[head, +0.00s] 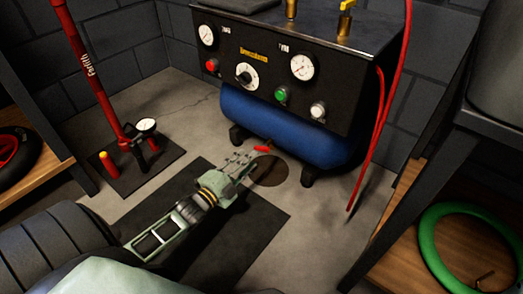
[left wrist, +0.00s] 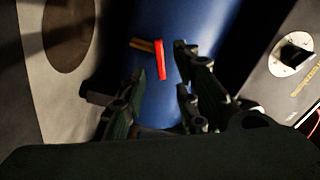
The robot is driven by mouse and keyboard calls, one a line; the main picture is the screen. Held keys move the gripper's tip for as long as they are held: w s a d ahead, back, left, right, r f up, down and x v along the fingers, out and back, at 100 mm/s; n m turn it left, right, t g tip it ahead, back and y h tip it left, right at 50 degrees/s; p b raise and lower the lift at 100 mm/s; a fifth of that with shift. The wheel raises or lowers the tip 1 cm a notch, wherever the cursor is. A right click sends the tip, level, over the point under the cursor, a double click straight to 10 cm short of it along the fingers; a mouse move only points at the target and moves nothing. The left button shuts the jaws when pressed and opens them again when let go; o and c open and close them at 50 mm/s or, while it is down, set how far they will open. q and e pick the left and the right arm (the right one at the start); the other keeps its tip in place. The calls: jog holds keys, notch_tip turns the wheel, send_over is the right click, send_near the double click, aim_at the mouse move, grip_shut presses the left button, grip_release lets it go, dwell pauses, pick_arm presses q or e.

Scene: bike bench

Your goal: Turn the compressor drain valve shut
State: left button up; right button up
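The drain valve has a red lever handle (head: 262,149) low under the blue compressor tank (head: 290,130). In the left wrist view the red handle (left wrist: 161,60) stands out against the blue tank (left wrist: 205,25), with a brass stem (left wrist: 142,45) beside it. My left gripper (head: 243,160) is just left of the handle in the head view, low over the floor. In the left wrist view its fingers (left wrist: 160,82) are apart, with the handle ahead of the gap between them. I cannot tell whether a finger touches it. My right gripper is in neither view.
The compressor's black control panel (head: 260,70) with gauges and knobs overhangs the tank. A red hose (head: 385,120) hangs at its right. A red floor pump (head: 100,85) stands on a mat at the left. A dark round patch (head: 270,171) lies on the floor below the valve.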

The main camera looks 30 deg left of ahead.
aim_at(260, 150)
pick_arm(q)
jog(key=w+b, duration=0.1)
jog(key=w, duration=0.1)
jog(key=w+b, duration=0.1)
jog(key=w, duration=0.1)
jog(key=w+b, duration=0.1)
jog(key=w, duration=0.1)
jog(key=shift+d+b, duration=0.25)
jog(key=shift+b, duration=0.1)
jog(key=shift+c, duration=0.4)
grip_shut()
